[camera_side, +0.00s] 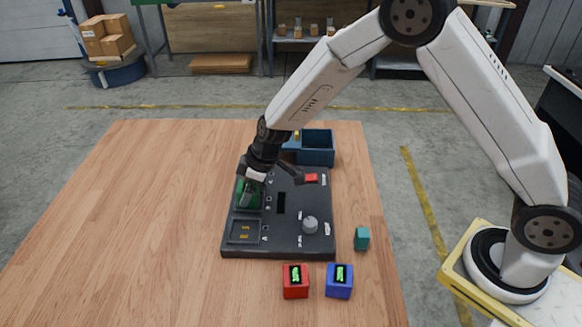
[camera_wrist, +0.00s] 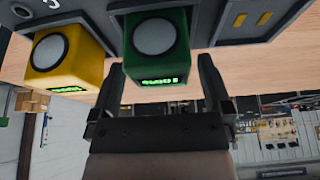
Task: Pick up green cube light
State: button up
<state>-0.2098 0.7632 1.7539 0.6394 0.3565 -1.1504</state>
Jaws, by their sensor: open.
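The green cube with a round grey light on one face (camera_wrist: 157,45) is in the upper middle of the wrist view, with a lit green display on its near side. In the side view the green cube (camera_side: 240,196) sits at the left of the dark panel, partly hidden by my gripper (camera_side: 249,197). In the wrist view my gripper (camera_wrist: 159,78) is open, with one finger on each side of the cube's lower part. I cannot tell whether either finger touches it. A similar yellow cube (camera_wrist: 68,62) stands close by on the left; my arm seems to hide it in the side view.
The dark panel (camera_side: 280,243) has a knob (camera_side: 310,225) and a red switch (camera_side: 311,178). Red (camera_side: 296,286) and blue (camera_side: 339,287) cubes stand in front, a teal block (camera_side: 362,239) at right, a blue bin (camera_side: 317,157) behind. The table's left side is clear.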

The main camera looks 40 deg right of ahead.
aim_at(242, 186)
dwell(0.5)
grip_shut()
jog(key=shift+w+r, duration=0.1)
jog(key=shift+r, duration=1.45)
jog(key=s+d+r, duration=0.3)
jog(key=s+r, duration=0.6)
jog(key=s, duration=0.4)
jog(key=shift+s+r, duration=0.35)
jog(key=shift+r, duration=0.05)
